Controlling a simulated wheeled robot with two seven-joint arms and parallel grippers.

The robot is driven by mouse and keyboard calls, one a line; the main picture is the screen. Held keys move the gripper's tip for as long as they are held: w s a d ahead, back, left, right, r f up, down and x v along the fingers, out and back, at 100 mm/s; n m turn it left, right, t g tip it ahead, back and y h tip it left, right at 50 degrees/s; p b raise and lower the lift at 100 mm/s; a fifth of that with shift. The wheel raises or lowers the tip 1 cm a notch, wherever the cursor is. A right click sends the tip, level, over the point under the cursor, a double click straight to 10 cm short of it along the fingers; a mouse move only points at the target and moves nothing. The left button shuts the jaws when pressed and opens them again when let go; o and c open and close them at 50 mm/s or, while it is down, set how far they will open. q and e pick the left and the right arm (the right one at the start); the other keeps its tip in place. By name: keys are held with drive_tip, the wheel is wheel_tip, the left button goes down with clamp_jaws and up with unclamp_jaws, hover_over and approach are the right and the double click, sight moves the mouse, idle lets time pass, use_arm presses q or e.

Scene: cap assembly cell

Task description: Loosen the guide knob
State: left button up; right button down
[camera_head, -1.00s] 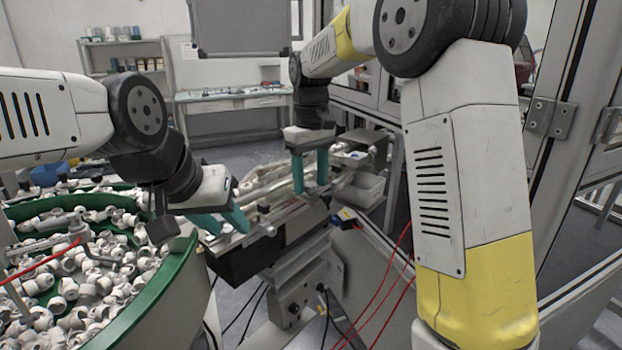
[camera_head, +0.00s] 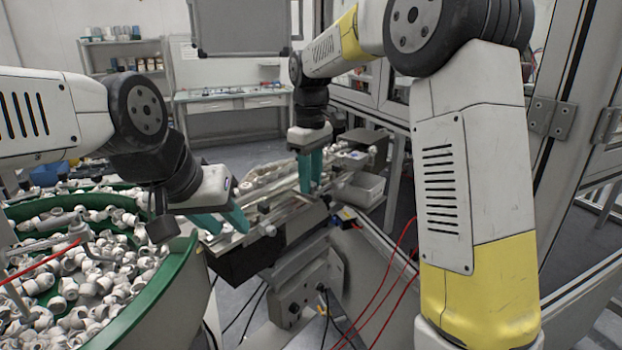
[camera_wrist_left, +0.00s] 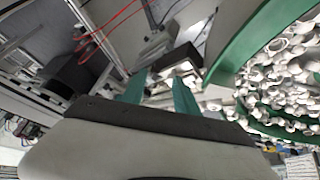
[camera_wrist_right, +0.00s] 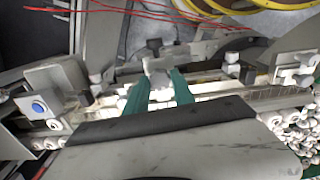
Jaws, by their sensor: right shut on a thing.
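My right gripper (camera_head: 310,190) is low over the guide rail in the middle of the head view, its teal fingers close together. In the right wrist view its fingertips (camera_wrist_right: 159,76) are on either side of a small pale grey knob (camera_wrist_right: 157,66), which I take to be the guide knob. The gripper is shut on it, and the fingers hide part of it. In the head view the knob is hidden behind the fingers. My left gripper (camera_head: 222,222) is beside the near end of the rail, fingers apart; the left wrist view shows a gap between its fingertips (camera_wrist_left: 158,88).
The conveyor rail (camera_head: 285,215) runs diagonally under both grippers, with other small knobs (camera_wrist_right: 232,58) along it. A green-rimmed bowl (camera_head: 172,275) full of white caps is at left. Red cables (camera_head: 385,290) hang at right, near a framed enclosure (camera_head: 545,130).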

drive_tip(key=n, duration=0.5)
drive_tip(key=shift+n, duration=0.4)
idle(0.4)
drive_tip(key=c, duration=1.1)
unclamp_jaws()
drive_tip(key=shift+o, duration=0.2)
drive_tip(key=shift+r, duration=3.95)
